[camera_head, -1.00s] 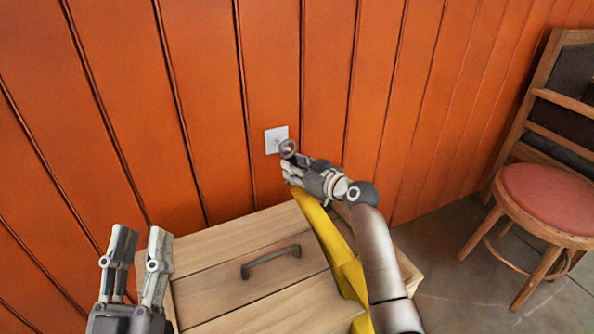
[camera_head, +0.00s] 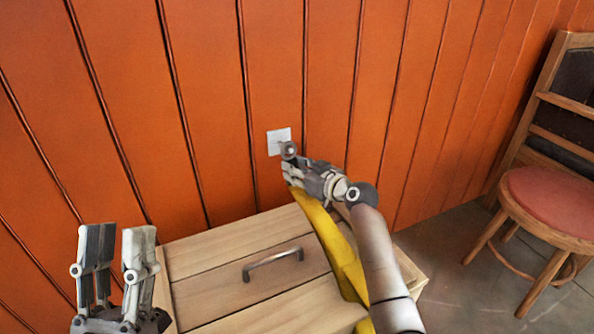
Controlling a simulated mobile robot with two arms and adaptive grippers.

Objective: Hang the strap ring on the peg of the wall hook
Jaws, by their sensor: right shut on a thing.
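The wall hook has a pale square plate (camera_head: 277,141) on the orange wall; its peg is small and largely hidden behind the ring. The grey strap ring (camera_head: 289,149) is at the lower right of the plate, in front of it. I cannot tell whether the peg passes through it. My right gripper (camera_head: 288,167) is shut on the strap just below the ring. The yellow strap (camera_head: 318,220) hangs down from it beside my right arm. My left gripper (camera_head: 117,234) is open and empty at the lower left, away from the hook.
A wooden cabinet (camera_head: 215,255) with a grey handle (camera_head: 272,262) stands below the hook, against the wall. A wooden chair with a red seat (camera_head: 552,203) stands at the right. The wall around the plate is clear.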

